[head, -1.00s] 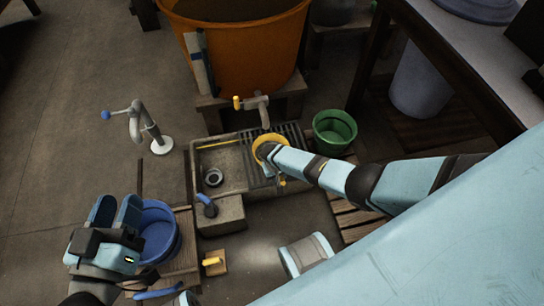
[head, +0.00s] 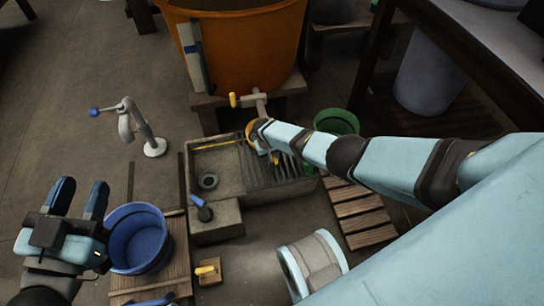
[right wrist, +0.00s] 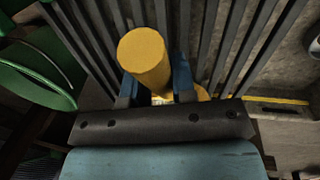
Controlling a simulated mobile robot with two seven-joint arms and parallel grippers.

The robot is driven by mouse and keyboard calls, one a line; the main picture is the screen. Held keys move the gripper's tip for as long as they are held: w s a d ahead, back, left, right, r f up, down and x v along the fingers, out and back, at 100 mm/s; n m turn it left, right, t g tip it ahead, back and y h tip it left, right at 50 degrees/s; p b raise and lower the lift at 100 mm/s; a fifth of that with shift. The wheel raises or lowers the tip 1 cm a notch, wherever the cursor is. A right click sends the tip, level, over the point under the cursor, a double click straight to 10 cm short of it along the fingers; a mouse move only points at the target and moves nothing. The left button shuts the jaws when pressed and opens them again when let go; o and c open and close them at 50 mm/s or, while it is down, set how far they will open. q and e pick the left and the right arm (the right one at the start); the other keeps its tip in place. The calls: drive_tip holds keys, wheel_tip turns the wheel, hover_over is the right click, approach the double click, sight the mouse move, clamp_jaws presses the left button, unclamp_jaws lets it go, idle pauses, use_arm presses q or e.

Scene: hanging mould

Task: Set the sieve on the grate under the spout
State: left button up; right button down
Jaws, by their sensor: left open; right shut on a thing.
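The yellow sieve (head: 250,130) is mostly hidden behind my right gripper (head: 262,152) in the head view. In the right wrist view a thick yellow handle (right wrist: 145,58) stands between the blue fingers of my right gripper (right wrist: 157,88), which is shut on it. The sieve is over the grate (head: 290,172) of dark bars, near the spout (head: 260,104) of the orange tub. I cannot tell whether it touches the bars; its mesh is hidden. My left gripper (head: 80,188) is open and empty, beside a blue bucket.
A stone sink (head: 228,168) holds the grate on its right side. A green bucket (head: 337,120) stands right of it. The blue bucket (head: 140,238) stands on slats at lower left. A grey standpipe (head: 130,122) is at left. The orange tub (head: 235,45) stands behind.

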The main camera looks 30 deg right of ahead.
drive_tip(key=shift+f, duration=0.1)
drive_tip(key=c, duration=0.9)
unclamp_jaws()
drive_tip(key=shift+c, duration=0.2)
drive_tip(key=shift+r+p, duration=0.65)
drive_tip(key=shift+r, duration=0.2)
use_arm(q)
drive_tip(key=s+n+p, duration=0.1)
drive_tip(key=p, duration=0.1)
drive_tip(key=s+d+r+n+p, duration=0.1)
drive_tip(key=n+p, duration=0.1)
drive_tip(key=p, duration=0.1)
drive_tip(key=s+r+n+g+y+p, duration=0.1)
drive_tip(key=p, duration=0.1)
drive_tip(key=shift+d+r+n, duration=0.25)
drive_tip(key=shift+d+n, duration=0.05)
drive_tip(key=shift+d, duration=0.05)
use_arm(e)
wheel_tip(320, 180, up, 10)
drive_tip(key=a, duration=0.2)
drive_tip(key=shift+w+r, duration=0.2)
